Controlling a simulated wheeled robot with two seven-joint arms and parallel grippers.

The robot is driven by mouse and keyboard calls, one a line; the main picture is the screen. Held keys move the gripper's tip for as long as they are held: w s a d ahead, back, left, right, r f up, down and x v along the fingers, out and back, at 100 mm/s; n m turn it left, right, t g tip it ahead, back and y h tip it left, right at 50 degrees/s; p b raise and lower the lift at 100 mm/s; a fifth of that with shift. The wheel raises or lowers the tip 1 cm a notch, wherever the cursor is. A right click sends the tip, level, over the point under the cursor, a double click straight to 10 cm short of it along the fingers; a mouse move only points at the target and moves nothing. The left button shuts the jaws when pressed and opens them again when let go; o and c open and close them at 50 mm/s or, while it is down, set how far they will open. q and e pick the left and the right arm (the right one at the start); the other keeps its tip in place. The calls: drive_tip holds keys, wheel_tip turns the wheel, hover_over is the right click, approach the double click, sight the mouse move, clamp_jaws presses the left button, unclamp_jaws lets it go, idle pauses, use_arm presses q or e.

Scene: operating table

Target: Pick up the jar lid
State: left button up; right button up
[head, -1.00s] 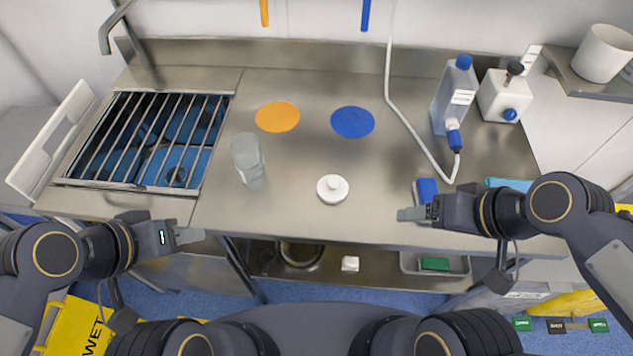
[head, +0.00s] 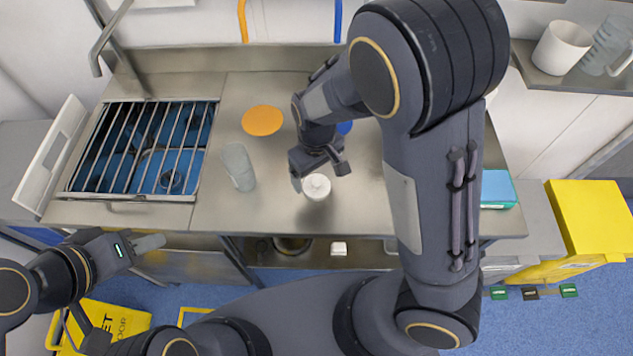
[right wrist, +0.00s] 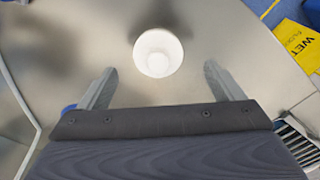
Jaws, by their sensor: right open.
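The white jar lid (head: 316,187) with a raised knob lies on the steel table, in front of the glass jar's right side. In the right wrist view the lid (right wrist: 158,52) is just beyond the fingertips, centred between them. My right gripper (head: 318,178) is open and empty above the table, close over the lid; its two fingers (right wrist: 160,80) are spread wide in the wrist view.
An orange disc (head: 262,121) lies behind the jar, and a blue disc (head: 344,128) is mostly hidden by my right arm. A barred sink (head: 145,150) is at the left. My right arm hides much of the table's right side.

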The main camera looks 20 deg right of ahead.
sight(318, 182)
drive_tip(key=f, duration=0.5)
drive_tip(key=shift+d+f, duration=0.2)
drive_tip(key=shift+f, duration=0.05)
drive_tip(key=c, duration=1)
